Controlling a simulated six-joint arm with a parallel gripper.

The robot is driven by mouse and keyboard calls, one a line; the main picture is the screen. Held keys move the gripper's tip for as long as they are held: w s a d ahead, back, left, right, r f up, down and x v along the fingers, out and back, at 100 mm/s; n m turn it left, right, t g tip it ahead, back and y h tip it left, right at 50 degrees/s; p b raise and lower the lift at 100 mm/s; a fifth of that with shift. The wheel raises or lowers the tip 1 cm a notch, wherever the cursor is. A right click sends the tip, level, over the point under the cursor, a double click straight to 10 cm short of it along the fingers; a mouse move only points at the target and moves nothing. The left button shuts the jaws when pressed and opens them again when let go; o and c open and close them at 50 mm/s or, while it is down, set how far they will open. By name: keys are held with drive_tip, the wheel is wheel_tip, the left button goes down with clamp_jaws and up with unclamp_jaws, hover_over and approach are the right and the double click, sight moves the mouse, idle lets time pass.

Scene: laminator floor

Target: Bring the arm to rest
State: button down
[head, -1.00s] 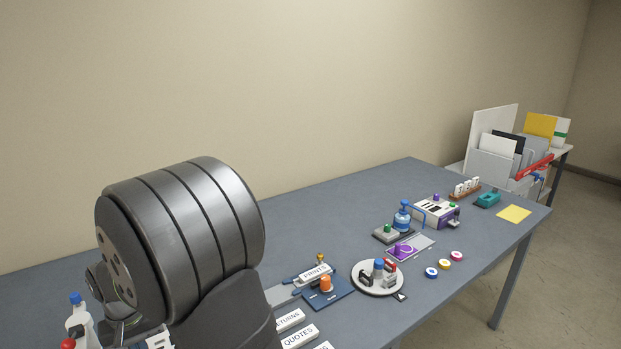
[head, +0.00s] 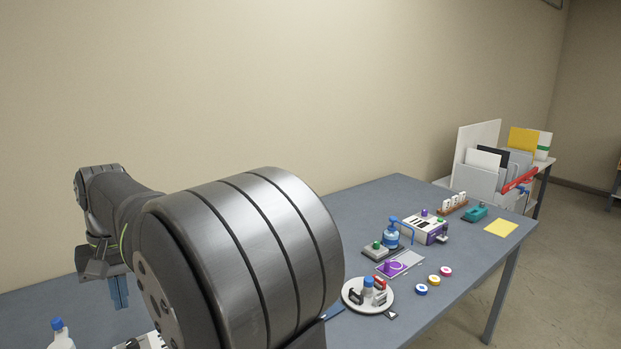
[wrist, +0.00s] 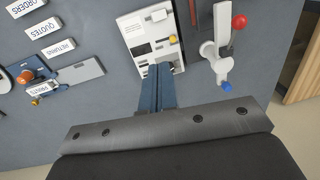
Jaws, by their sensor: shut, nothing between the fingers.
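My gripper (head: 119,291) hangs at the left in the head view, its blue fingers pointing down above the blue-grey table (head: 405,200). In the wrist view the blue fingers (wrist: 157,85) lie side by side, shut and empty. Past their tips is a white panel device (wrist: 140,30) with a yellow knob. I cannot tell how high the fingers are above it. My large grey arm joint hides much of the table's left and middle in the head view.
Labelled plates (wrist: 44,27) lie at left. A round white turntable (head: 350,295), a blue pump bottle (head: 391,236) and a white document rack (head: 472,180) are farther right. Bare wall is behind.

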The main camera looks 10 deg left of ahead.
wheel_tip(320, 180, up, 7)
drive_tip(key=d, duration=0.2)
drive_tip(key=shift+w, duration=0.2)
drive_tip(key=shift+d+f, duration=0.1)
drive_tip(key=s+a+f, duration=0.1)
drive_tip(key=a+f, duration=0.1)
drive_tip(key=f, duration=0.8)
drive_tip(key=s+a+f, duration=0.2)
drive_tip(key=f, duration=0.8)
drive_tip(key=shift+s+f+t+h, duration=0.15)
drive_tip(key=shift+f+t+h, duration=0.1)
drive_tip(key=shift+t+h, duration=0.05)
drive_tip(key=shift+r, duration=0.15)
